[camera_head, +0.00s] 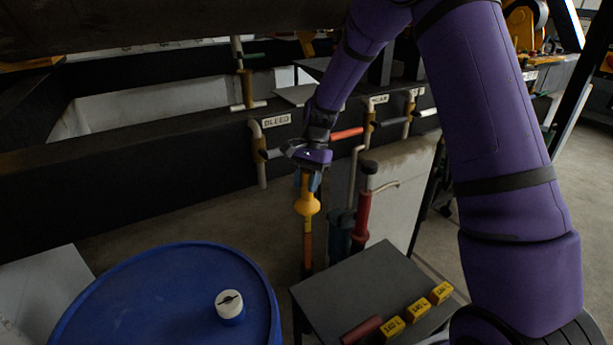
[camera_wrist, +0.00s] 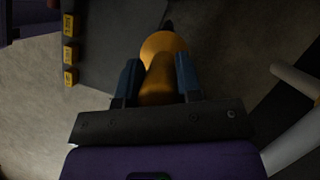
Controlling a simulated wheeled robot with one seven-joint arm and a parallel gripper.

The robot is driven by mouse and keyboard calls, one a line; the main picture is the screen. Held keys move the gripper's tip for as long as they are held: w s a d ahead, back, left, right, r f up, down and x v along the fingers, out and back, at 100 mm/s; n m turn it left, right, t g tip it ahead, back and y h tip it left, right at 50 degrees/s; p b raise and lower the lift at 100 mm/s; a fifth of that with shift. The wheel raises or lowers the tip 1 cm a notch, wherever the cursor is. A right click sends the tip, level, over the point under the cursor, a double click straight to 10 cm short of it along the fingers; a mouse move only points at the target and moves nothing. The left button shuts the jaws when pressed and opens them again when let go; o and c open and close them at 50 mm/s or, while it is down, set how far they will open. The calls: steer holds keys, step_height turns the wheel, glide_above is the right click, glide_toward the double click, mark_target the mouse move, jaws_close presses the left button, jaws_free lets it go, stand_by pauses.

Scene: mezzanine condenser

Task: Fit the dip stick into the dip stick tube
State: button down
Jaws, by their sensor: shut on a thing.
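My gripper (camera_head: 311,180) is shut on the yellow-orange, bulb-shaped handle of the dip stick (camera_head: 307,204). The dip stick hangs about upright below the gripper, its narrow orange and dark lower part running down beside the grey table's left edge. In the wrist view, the two blue fingers of my gripper (camera_wrist: 159,82) sit on either side of the yellow-orange handle (camera_wrist: 163,55). I cannot make out the dip stick tube for certain in either view.
A blue drum (camera_head: 150,300) with a white cap (camera_head: 229,303) stands at lower left. A grey table (camera_head: 350,283) bears several yellow labelled blocks (camera_head: 418,309) and a dark red cylinder (camera_head: 361,330). A red-handled upright thing (camera_head: 362,215) stands close right. Valve pipes (camera_head: 257,150) are behind.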

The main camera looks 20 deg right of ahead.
mark_target(305, 253)
steer(key=shift+f, duration=12.25)
steer(key=c, duration=0.7)
jaws_free()
steer(key=v, duration=1)
steer(key=shift+w+d+r, duration=0.1)
steer(key=shift+d+r, duration=0.05)
steer(key=shift+r, duration=0.2)
